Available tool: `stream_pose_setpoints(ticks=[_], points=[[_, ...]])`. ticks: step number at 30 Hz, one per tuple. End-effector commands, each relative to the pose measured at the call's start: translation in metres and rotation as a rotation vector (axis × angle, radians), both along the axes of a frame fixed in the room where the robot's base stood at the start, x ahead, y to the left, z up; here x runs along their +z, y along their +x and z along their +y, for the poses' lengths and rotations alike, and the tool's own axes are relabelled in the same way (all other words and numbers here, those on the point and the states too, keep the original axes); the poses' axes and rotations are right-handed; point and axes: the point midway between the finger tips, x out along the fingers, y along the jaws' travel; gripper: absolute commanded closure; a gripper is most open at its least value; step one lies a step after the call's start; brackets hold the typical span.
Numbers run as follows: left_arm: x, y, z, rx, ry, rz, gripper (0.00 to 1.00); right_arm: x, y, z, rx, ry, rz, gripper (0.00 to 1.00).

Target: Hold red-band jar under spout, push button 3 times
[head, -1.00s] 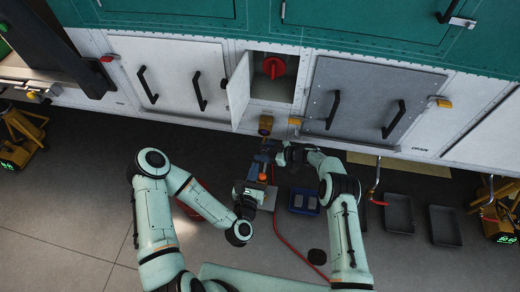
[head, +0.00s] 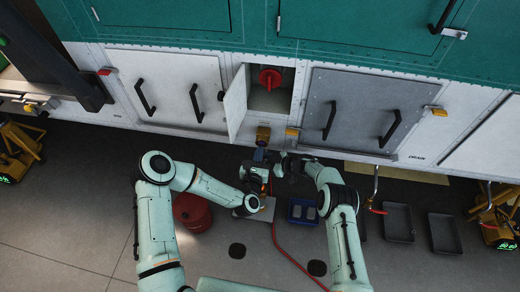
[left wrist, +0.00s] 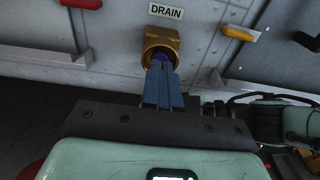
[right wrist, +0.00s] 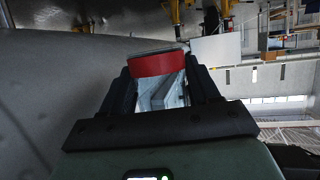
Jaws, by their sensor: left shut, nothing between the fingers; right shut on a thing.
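The brass drain spout (head: 263,134) is on the white panel under the open hatch; it also shows below the DRAIN label in the left wrist view (left wrist: 160,40). A purple part (left wrist: 160,59) shows inside its mouth. My left gripper (head: 260,154) is shut and empty, its blue-grey fingertips (left wrist: 160,74) at the spout mouth, overlapping the purple part in view; I cannot tell whether they touch. My right gripper (head: 281,163) is just right of the left one, below the spout. In the right wrist view it is shut on the clear red-band jar (right wrist: 158,65). The jar is hidden in the head view.
The hatch door (head: 236,104) hangs open beside a red knob (head: 270,79). A red can (head: 193,211), a blue tray (head: 303,211) and a red hose (head: 285,250) are on the floor. Dark trays (head: 398,222) stand at right. Floor at lower left is clear.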

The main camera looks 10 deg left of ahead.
Motion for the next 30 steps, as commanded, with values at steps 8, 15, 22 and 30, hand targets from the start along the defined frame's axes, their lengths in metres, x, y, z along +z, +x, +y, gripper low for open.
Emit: stream_pose_setpoints(ticks=[8, 15, 22, 30], points=[[-0.001, 0.019, 0.000, -0.001, 0.000, 0.000, 1.00, 0.000, 0.000, 0.000, 0.000, 0.001, 0.000, 0.71], [-0.002, 0.019, 0.000, -0.001, 0.000, 0.000, 1.00, 0.000, 0.000, 0.000, 0.000, 0.001, 0.000, 0.71], [-0.002, 0.031, 0.000, 0.002, 0.000, -0.001, 1.00, 0.000, 0.000, 0.000, 0.000, 0.001, 0.000, 0.71], [0.000, 0.045, 0.000, 0.001, 0.000, -0.004, 1.00, 0.001, 0.001, 0.000, 0.000, 0.001, -0.001, 0.71]])
